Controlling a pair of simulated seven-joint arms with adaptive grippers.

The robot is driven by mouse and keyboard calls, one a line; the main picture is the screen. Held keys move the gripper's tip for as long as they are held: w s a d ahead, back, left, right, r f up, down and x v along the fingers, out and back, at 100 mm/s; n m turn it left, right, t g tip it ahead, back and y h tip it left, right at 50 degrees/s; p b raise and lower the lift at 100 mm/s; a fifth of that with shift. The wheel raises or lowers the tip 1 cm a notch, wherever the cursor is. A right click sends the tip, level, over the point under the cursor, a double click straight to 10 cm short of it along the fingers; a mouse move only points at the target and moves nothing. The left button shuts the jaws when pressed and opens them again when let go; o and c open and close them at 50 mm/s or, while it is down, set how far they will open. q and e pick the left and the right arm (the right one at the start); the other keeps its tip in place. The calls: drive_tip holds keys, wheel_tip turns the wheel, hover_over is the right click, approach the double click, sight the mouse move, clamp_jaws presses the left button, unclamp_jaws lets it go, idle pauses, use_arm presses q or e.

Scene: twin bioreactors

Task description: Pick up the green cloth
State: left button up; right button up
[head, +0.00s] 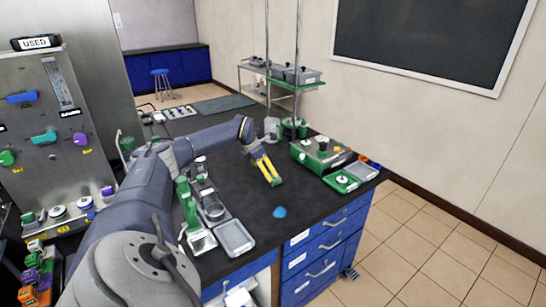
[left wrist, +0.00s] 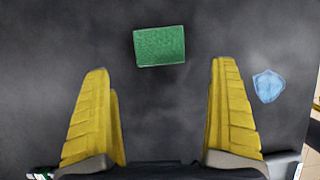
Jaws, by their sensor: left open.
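The green cloth (left wrist: 160,46) lies flat on the dark bench top in the left wrist view, a small textured rectangle just beyond the fingertips and between their lines. In the head view a sliver of green (head: 277,182) shows at the fingertips; the rest of the cloth is hidden there. My left gripper (left wrist: 160,66) has its two yellow fingers wide apart with nothing between them. In the head view the left gripper (head: 268,172) points down over the bench. I cannot tell its exact height above the cloth. My right gripper is not in view.
A small blue object (head: 280,212) lies near the bench's front edge; it also shows in the wrist view (left wrist: 268,86), right of the fingers. Grey trays (head: 235,238) stand left, a green device (head: 320,153) right. Bare bench surrounds the cloth.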

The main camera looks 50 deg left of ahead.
sight(273, 178)
use_arm(q)
drive_tip(key=shift+x, duration=2.95)
drive_tip(key=shift+w+d+r, duration=0.1)
drive_tip(key=c, duration=1)
